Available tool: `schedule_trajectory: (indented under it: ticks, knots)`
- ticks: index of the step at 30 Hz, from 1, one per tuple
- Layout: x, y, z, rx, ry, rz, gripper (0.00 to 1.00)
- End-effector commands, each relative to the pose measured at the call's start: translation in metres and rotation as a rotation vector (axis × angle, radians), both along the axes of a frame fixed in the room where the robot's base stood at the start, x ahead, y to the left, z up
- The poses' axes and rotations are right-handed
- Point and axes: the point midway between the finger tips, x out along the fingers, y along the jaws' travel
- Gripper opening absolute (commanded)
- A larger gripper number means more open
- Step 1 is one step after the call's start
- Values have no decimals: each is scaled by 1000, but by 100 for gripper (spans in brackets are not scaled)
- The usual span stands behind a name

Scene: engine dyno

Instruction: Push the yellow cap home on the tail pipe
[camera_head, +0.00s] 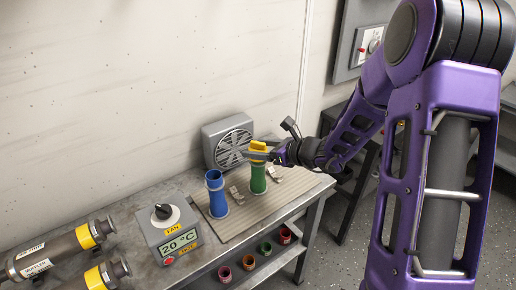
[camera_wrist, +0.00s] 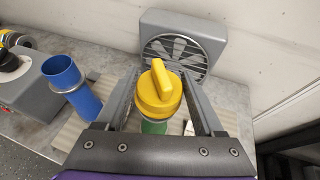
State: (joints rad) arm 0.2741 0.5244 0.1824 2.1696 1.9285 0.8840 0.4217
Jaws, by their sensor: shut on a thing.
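The yellow cap (camera_head: 258,147), with a raised grip bar on top, is between the fingers of my gripper (camera_head: 264,154), which is shut on it. The cap also shows in the wrist view (camera_wrist: 158,97), with a finger on each side. An upright green pipe (camera_head: 258,180) stands directly below the cap; only a little of it shows in the wrist view (camera_wrist: 153,127). The cap is at the pipe's top end; I cannot tell how far down it sits. An open-topped blue pipe (camera_head: 217,195) stands to the left.
A grey fan box (camera_head: 229,132) stands behind the pipes. A grey control box (camera_head: 172,242) with a dial and a 20 °C display is at the left, beside yellow-banded cylinders (camera_head: 65,250). Small clamps (camera_head: 237,195) lie on the ribbed mat (camera_head: 285,201). Coloured cups (camera_head: 249,262) are on the lower shelf.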

Motion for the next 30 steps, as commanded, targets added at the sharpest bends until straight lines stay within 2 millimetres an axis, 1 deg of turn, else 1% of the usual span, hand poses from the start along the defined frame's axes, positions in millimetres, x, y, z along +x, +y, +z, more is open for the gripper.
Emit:
schedule_trajectory:
  ticks: [9,19,20,24,30]
  knots:
    - [0,0,-6,0,0,0,18]
    - [0,0,-6,0,0,0,18]
    - [0,0,-6,0,0,0,75]
    - [0,0,-6,0,0,0,100]
    - [0,0,-6,0,0,0,100]
